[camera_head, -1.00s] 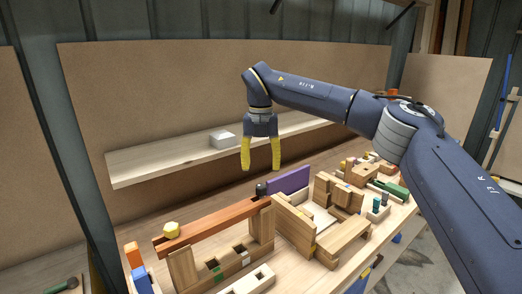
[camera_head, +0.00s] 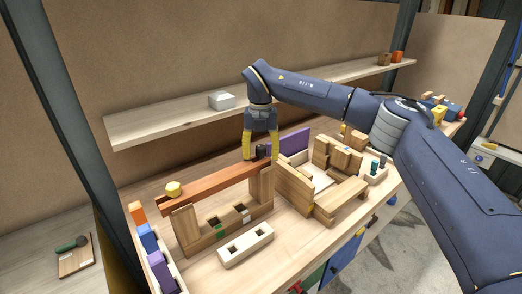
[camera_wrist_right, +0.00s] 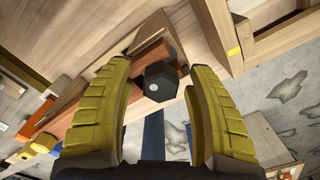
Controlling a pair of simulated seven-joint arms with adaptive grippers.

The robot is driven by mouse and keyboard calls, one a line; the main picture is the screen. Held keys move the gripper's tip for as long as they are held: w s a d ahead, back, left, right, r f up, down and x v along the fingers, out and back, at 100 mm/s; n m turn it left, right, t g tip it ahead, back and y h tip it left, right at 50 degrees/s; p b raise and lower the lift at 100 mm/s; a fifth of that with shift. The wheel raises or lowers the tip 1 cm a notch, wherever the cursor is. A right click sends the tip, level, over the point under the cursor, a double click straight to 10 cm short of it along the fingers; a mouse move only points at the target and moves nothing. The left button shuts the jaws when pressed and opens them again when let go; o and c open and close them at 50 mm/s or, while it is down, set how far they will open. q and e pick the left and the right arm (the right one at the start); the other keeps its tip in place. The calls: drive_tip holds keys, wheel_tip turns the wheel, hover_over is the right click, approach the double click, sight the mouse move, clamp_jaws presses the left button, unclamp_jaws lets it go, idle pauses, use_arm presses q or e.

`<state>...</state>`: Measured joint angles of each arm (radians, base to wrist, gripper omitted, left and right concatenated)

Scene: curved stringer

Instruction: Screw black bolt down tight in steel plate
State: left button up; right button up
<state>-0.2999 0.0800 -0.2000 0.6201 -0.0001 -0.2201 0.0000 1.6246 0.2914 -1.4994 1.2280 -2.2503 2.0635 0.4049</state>
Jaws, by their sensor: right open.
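A black bolt (camera_head: 261,151) with a hexagonal head stands at the right end of a reddish-brown beam (camera_head: 215,183). In the right wrist view its dark head (camera_wrist_right: 160,82) lies between my yellow fingers, with gaps showing at both sides. My right gripper (camera_head: 260,157) points down over that beam end, open, with one finger on each side of the bolt. It also shows in the wrist view (camera_wrist_right: 163,75). I cannot make out a steel plate under the bolt. The bolt's shank is hidden. My left gripper is in no view.
A yellow hexagonal piece (camera_head: 173,188) sits on the beam's left end. Wooden uprights (camera_head: 186,230) carry the beam. A purple board (camera_head: 295,143) and wooden blocks (camera_head: 340,157) stand close on the right. A shelf (camera_head: 160,121) with a white box (camera_head: 221,100) runs behind.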

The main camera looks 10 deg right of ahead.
drive_tip(key=shift+c, duration=0.5)
clamp_jaws()
